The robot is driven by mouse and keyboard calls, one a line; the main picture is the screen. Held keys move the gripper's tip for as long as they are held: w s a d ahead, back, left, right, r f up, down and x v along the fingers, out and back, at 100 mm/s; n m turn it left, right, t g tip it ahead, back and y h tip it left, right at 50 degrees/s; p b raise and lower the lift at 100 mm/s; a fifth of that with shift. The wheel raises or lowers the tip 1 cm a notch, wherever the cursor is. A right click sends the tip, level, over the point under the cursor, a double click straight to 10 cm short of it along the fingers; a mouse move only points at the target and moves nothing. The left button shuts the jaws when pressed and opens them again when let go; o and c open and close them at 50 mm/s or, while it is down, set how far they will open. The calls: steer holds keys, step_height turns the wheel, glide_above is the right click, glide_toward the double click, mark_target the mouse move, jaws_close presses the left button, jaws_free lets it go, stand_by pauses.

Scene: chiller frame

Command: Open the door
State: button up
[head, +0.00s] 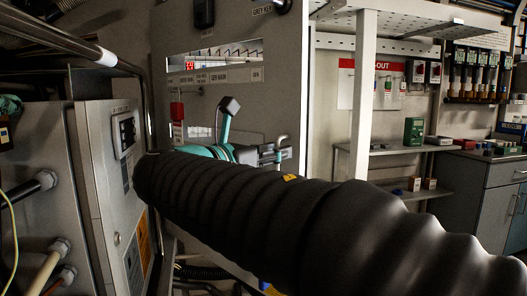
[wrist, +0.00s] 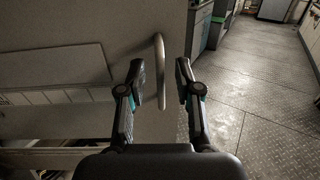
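The door is a grey panel (head: 270,100) with a window slot and labels, in the middle of the head view. In the wrist view it fills the upper left (wrist: 95,25). Its handle (wrist: 161,70) is a bent metal bar near the panel's right edge. My gripper (wrist: 159,72) is open, one finger on each side of the bar, with visible gaps on both sides. In the head view my gripper (head: 248,130) is in front of the panel, partly hidden by my black ribbed arm. I cannot tell whether the door is ajar.
A grey electrical cabinet (head: 110,190) with cables stands close on the left. A white post (head: 365,90) and shelves (head: 395,150) are to the right, with a drawer unit (head: 485,200) beyond. In the wrist view, bare tread-plate floor (wrist: 260,100) lies to the right.

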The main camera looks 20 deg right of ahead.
steer(key=v, duration=1)
steer(key=shift+s+a, duration=0.2)
steer(key=shift+a, duration=0.15)
step_height(320, 180, down, 20)
steer(key=a+m+g+y, duration=0.2)
steer(key=a+m+y, duration=0.1)
steer(key=m+y, duration=0.5)
steer(key=s+d+f+m+g+y, duration=0.35)
steer(key=s+f+m+y, duration=0.35)
steer(key=s+f+m, duration=0.4)
steer(key=s+d+f+m+t, duration=0.1)
steer(key=s+d+m+t, duration=0.1)
steer(key=d+m, duration=0.3)
steer(key=shift+s+d+f, duration=0.35)
steer(key=shift+s+d, duration=0.35)
steer(key=shift+d, duration=0.2)
